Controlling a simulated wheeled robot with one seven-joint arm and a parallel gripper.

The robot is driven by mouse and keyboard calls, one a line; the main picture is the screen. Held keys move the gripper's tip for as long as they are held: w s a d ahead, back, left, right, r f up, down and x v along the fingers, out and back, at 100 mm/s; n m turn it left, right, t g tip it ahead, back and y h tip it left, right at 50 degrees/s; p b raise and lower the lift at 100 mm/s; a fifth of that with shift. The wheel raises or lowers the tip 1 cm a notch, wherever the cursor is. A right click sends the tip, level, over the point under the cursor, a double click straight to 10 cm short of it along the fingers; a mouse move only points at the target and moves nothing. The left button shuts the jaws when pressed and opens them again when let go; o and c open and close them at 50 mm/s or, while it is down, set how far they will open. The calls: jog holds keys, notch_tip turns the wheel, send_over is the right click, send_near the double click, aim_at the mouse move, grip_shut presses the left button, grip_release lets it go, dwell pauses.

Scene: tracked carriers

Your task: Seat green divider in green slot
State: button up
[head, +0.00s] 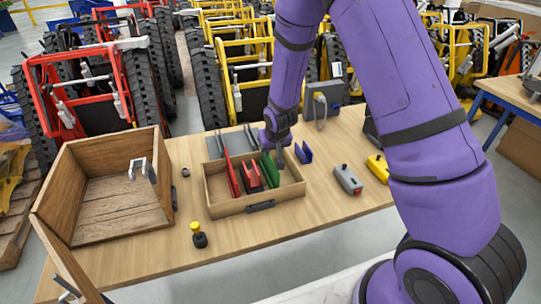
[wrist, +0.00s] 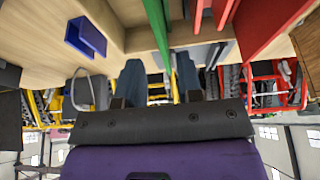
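A green divider (head: 269,170) stands in the right part of the shallow wooden tray (head: 233,206). It also shows edge-on in the wrist view (wrist: 156,24), its lower end reaching the space between my fingers. My gripper (head: 275,143) is at the divider's upper end, over the tray's back right side. In the wrist view its two dark fingers (wrist: 160,82) are spread, with visible gaps beside the green edge. The green slot cannot be told apart from the divider, and its base is hidden, so I cannot tell whether it is seated.
Red dividers (head: 231,174) stand left of the green one in the tray. A blue bracket (head: 304,152) sits just right of the tray. A large wooden crate (head: 104,228) stands at left, a yellow-topped knob (head: 198,236) in front, and a grey box (head: 347,180) at right.

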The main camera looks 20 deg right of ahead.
jog(key=v, duration=0.5)
jog(key=s+d+v, duration=0.1)
jog(key=d+v, duration=0.1)
jog(key=v, duration=1)
jog(key=s+d+f+v, duration=0.1)
jog(key=d+v, duration=0.1)
jog(key=v, duration=1)
jog(key=s+d+r, duration=0.1)
jog(key=s+r, duration=0.4)
jog(key=s, duration=0.6)
jog(key=s+d+r, duration=0.2)
jog(key=s+r, duration=0.4)
jog(key=s, duration=0.5)
jog(key=shift+t, duration=0.4)
